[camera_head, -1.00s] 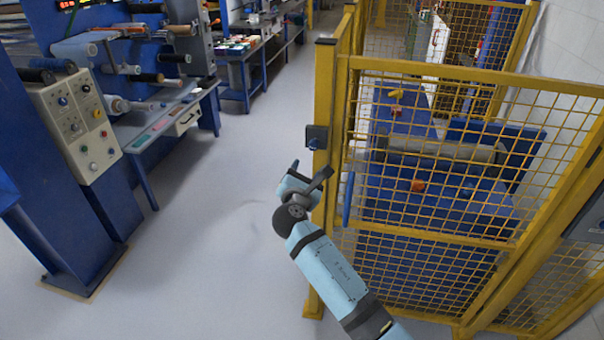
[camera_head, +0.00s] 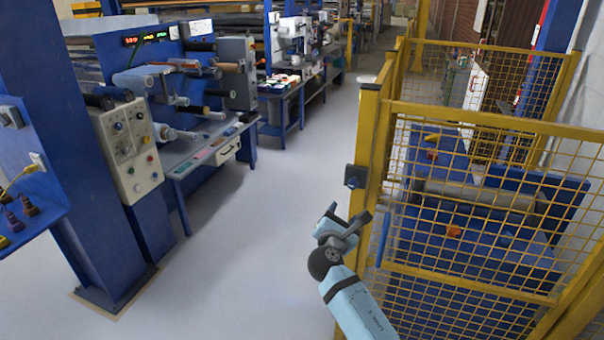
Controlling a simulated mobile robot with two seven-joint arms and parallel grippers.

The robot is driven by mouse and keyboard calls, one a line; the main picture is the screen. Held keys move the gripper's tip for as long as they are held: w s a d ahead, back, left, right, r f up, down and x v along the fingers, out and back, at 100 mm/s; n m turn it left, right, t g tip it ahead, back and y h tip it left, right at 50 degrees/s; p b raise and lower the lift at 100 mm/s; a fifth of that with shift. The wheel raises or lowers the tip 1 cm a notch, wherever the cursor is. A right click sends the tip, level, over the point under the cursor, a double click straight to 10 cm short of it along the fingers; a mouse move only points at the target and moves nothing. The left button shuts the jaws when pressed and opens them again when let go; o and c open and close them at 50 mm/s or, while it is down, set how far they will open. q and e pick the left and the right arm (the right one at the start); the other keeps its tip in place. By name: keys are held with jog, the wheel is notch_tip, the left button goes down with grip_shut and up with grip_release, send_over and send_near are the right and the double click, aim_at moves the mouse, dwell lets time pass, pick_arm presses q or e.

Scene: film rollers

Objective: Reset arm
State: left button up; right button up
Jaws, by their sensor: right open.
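My right arm comes in from the bottom right, light blue with a dark wrist joint. My right gripper (camera_head: 345,226) is at its end, open and empty, with its fingers pointing up. It shows in front of the left post of a yellow mesh fence, below a small dark box (camera_head: 356,176) on that post. I cannot tell whether it touches the fence. My left gripper is not in view.
The yellow fence (camera_head: 480,112) encloses a blue machine with a roller (camera_head: 478,194) on the right. A blue roller machine with a control panel (camera_head: 128,150) stands on the left. The grey floor (camera_head: 245,255) between them is clear.

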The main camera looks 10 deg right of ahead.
jog(key=s+a+f+m+g+y, duration=0.2)
jog(key=s+f+m+y, duration=0.5)
jog(key=s+f, duration=0.85)
jog(key=s+a+f+m+g+y, duration=0.1)
jog(key=s+f+m+y, duration=0.2)
jog(key=s+m, duration=0.4)
jog(key=s+a+f+m+g+y, duration=0.1)
jog(key=s+f+m, duration=0.4)
jog(key=s, duration=0.9)
jog(key=shift+s+a+f+m+y, duration=0.2)
jog(key=shift+a+m+y, duration=0.4)
jog(key=shift+m+y, duration=0.4)
jog(key=shift+c, duration=1.3)
jog(key=shift+s+d, duration=0.1)
jog(key=shift+d, duration=0.05)
